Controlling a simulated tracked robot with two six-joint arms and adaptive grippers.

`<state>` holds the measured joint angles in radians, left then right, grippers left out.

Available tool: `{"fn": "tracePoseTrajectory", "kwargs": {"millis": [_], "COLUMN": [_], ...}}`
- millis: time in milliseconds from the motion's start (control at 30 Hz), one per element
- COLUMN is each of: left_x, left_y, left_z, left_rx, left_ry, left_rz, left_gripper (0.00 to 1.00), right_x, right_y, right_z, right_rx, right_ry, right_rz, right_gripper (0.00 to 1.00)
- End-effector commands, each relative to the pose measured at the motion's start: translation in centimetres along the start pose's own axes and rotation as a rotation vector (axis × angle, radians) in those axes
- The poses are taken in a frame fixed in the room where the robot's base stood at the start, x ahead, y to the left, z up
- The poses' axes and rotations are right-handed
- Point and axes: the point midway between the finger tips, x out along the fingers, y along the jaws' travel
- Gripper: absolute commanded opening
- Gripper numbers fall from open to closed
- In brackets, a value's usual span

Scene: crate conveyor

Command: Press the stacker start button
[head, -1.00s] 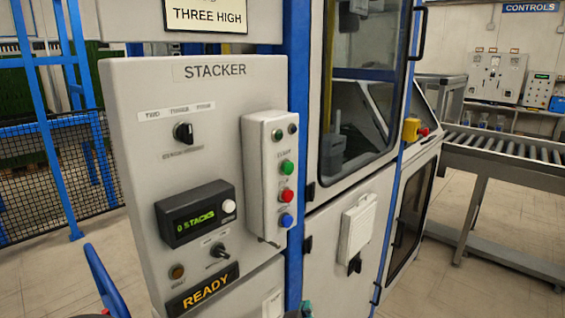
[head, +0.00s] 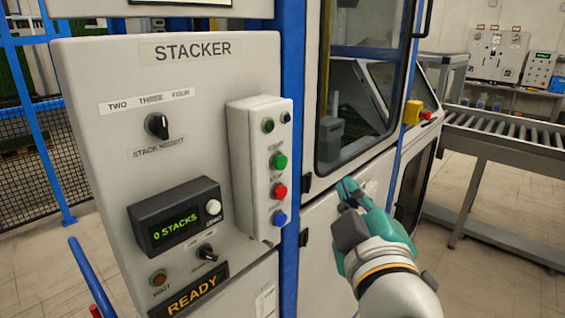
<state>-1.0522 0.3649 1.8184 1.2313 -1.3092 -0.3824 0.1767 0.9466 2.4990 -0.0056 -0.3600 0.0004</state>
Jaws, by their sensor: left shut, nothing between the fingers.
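The stacker panel (head: 90,150) fills the left half of the head view, labelled STACKER. A pale button box (head: 243,150) is mounted at its right edge. The small label above the green button is blurred. My left gripper (head: 346,186) is teal and dark, shut and empty. It is to the right of the box in the picture, apart from the buttons. My right gripper is not in view.
A display (head: 176,221) reads 0 STACKS, and a sign (head: 186,292) reads READY. A black selector knob (head: 157,126) is above. The blue frame post (head: 290,240) and machine door (head: 365,80) stand beside the box. A roller conveyor (head: 510,150) is at right.

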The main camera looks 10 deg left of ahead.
Motion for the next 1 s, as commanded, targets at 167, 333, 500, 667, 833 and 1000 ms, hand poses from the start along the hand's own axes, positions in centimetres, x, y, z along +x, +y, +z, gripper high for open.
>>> {"fn": "tracePoseTrajectory", "kwargs": {"millis": [167,333,500,667,833,1000], "left_x": [0.4,1.4,3.0,4.4,5.6,6.1], "left_y": [-0.4,-1.2,-2.5,-3.5,-4.3,-4.6], "left_z": [-0.3,-1.0,-2.2,-3.3,-4.2,-4.6], "left_rx": [0.000,0.000,0.000,0.000,0.000,0.001], "left_ry": [0.003,0.004,0.006,0.006,0.005,0.004], "left_rz": [-0.003,-0.005,-0.007,-0.005,-0.004,-0.003], "left_gripper": [0.00,0.00,0.00,0.00,0.00,0.00], "right_x": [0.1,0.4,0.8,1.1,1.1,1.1], "right_y": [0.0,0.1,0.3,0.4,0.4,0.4], "right_z": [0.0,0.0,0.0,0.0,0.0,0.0], "right_rx": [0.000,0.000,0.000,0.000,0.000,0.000], "right_ry": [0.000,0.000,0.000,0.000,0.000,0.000], "right_rz": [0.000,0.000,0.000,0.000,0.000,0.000], "right_gripper": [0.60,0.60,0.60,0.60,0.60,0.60]}}
